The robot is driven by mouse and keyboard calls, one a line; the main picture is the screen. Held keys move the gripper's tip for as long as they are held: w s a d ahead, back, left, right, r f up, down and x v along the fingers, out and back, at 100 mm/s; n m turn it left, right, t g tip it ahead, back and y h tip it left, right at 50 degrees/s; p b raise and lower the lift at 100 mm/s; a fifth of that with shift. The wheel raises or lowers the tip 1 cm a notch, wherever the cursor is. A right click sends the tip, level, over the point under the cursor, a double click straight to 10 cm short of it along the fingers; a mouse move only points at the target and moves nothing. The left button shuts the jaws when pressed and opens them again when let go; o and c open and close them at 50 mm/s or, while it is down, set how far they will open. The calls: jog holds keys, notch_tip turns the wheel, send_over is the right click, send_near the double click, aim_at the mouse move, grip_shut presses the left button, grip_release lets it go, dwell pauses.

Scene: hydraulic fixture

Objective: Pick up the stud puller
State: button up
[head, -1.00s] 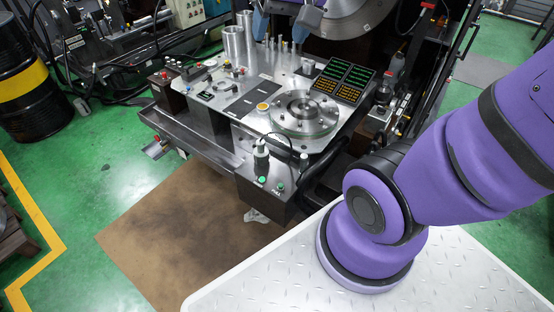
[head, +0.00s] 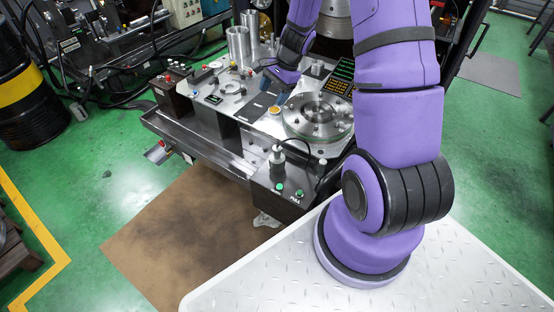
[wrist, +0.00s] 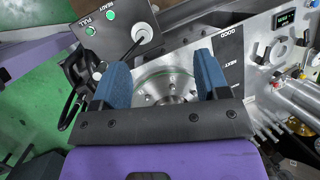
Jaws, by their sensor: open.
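What looks like the stud puller, a pale upright tool with a cable, stands on a dark control box (head: 290,205) at the fixture's front; the tool (head: 277,155) is small there. In the wrist view its round end (wrist: 143,34) shows from above on the box marked READY and PULL. My gripper (wrist: 160,60) is open and empty, its two blue fingers wide apart. A round metal flange with studs (wrist: 165,87) shows between them, below.
The fixture top (head: 240,108) carries metal cylinders (head: 238,45), a dark display (head: 338,78) and small fittings. A black cable arches near the tool. A black and yellow drum (head: 25,100) stands far left. Floor in front, with a brown mat (head: 185,225), is open.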

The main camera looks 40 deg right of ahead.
aim_at(278, 147)
jog(key=d+f+m, duration=0.1)
jog(key=f, duration=0.6)
jog(key=s+d+f+m, duration=0.1)
jog(key=f+m, duration=0.1)
jog(key=f, duration=0.5)
jog(key=d+f+m, duration=0.1)
jog(key=f+m, duration=0.1)
jog(key=f, duration=0.5)
jog(key=shift+s+g, duration=0.3)
jog(key=shift+w+x, duration=0.15)
jog(key=shift+x, duration=1.2)
jog(key=shift+w+x, duration=0.1)
jog(key=shift+x, duration=1.25)
jog(key=shift+a, duration=0.2)
grip_shut()
jog(key=shift+r, duration=0.1)
